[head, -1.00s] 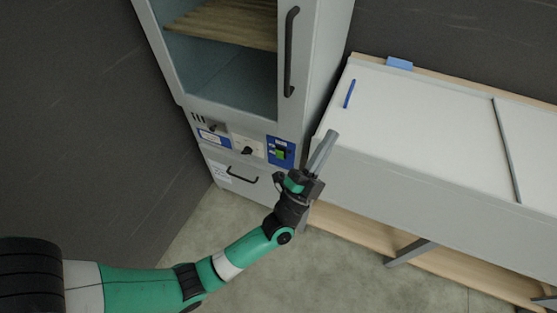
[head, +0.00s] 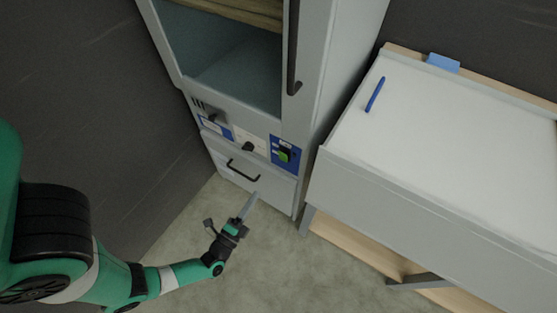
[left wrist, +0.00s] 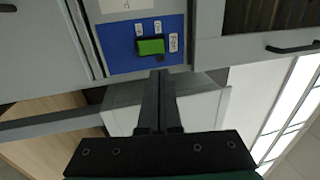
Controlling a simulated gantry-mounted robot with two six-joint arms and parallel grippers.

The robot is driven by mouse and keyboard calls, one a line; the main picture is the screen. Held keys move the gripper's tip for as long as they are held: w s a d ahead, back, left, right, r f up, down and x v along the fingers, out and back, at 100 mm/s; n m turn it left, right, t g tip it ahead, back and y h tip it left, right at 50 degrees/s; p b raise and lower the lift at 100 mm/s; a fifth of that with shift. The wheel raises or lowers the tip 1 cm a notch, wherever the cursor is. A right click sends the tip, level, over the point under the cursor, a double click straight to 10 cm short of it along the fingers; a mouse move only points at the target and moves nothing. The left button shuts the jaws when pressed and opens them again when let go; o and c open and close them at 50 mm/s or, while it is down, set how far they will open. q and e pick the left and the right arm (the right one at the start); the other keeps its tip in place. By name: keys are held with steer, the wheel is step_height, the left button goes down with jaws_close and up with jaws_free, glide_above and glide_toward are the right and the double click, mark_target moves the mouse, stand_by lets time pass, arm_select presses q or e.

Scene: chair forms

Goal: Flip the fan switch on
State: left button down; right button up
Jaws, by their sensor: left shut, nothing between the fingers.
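The fan switch (head: 284,155) is a green rocker in a black housing on a blue panel (head: 274,143) at the right of the cabinet's control strip. In the left wrist view the green switch (left wrist: 151,47) is near the top middle, with small white labels around it; one seems to read "Fan". My left gripper (head: 253,196) is shut and empty, in front of the cabinet's lower drawer and below the switch in the head view. In the left wrist view its fingers (left wrist: 158,78) point toward the switch, with no contact visible. My right gripper is not in view.
A black knob (head: 248,147) on a white panel and another knob (head: 213,117) sit left of the switch. The drawer handle (head: 243,171) sticks out below. A white-topped bench (head: 450,150) with a blue pen (head: 375,94) stands right. The floor in front is clear.

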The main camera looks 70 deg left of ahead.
mark_target(282, 155)
arm_select(q)
steer(key=b+x, duration=0.3)
steer(key=x, duration=1.1)
steer(key=shift+w+b, duration=0.15)
steer(key=shift+b, duration=0.2)
steer(key=shift+r, duration=0.1)
